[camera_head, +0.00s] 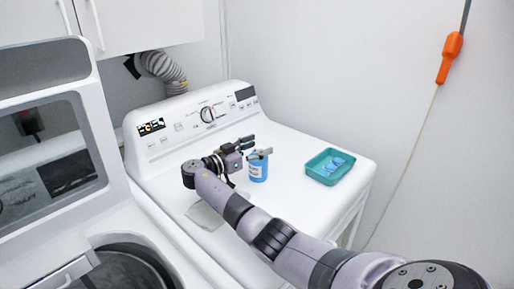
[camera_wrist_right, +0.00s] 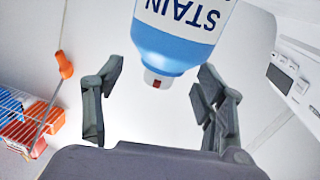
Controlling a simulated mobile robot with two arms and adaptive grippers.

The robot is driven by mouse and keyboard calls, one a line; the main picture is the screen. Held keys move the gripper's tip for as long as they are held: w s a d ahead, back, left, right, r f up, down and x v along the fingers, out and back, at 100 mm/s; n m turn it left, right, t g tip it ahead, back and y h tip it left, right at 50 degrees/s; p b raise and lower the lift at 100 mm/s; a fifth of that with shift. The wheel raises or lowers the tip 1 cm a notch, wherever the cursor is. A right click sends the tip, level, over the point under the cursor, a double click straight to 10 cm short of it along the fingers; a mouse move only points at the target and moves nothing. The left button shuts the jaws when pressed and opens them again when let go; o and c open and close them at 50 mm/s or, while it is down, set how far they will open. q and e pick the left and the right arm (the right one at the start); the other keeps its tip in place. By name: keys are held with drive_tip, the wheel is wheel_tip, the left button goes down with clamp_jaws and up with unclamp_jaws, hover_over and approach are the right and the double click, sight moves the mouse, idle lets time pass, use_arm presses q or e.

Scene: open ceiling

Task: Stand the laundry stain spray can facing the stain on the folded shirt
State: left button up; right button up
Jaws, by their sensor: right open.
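The laundry stain spray can (camera_head: 257,171) is blue with a white label and stands upright on the white washer top. In the right wrist view the can (camera_wrist_right: 185,30) shows upside down, with "STAIN" on its label and a small red nozzle. My right gripper (camera_head: 256,147) is open, with its fingers at the upper part of the can. In the wrist view its fingers (camera_wrist_right: 160,75) lie on either side of the can's top, apart from it. A pale grey folded cloth, likely the shirt (camera_head: 204,215), lies partly behind my right forearm; no stain can be made out. My left gripper is out of view.
A teal tray (camera_head: 313,170) with blue items stands right of the can near the edge. The control panel (camera_head: 190,118) rises behind. An orange handle (camera_head: 450,57) hangs by the wall. The washer top's front right is clear.

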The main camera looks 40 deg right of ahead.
drive_tip(key=shift+a+r+p, duration=0.15)
drive_tip(key=shift+r+p, duration=0.55)
drive_tip(key=shift+p, duration=0.5)
drive_tip(key=shift+a+f+b, duration=0.5)
drive_tip(key=shift+a+b, duration=0.4)
drive_tip(key=a+b, duration=0.3)
drive_tip(key=a, duration=0.7)
drive_tip(key=shift+w+r+b, duration=0.3)
drive_tip(key=shift+r+b, duration=0.05)
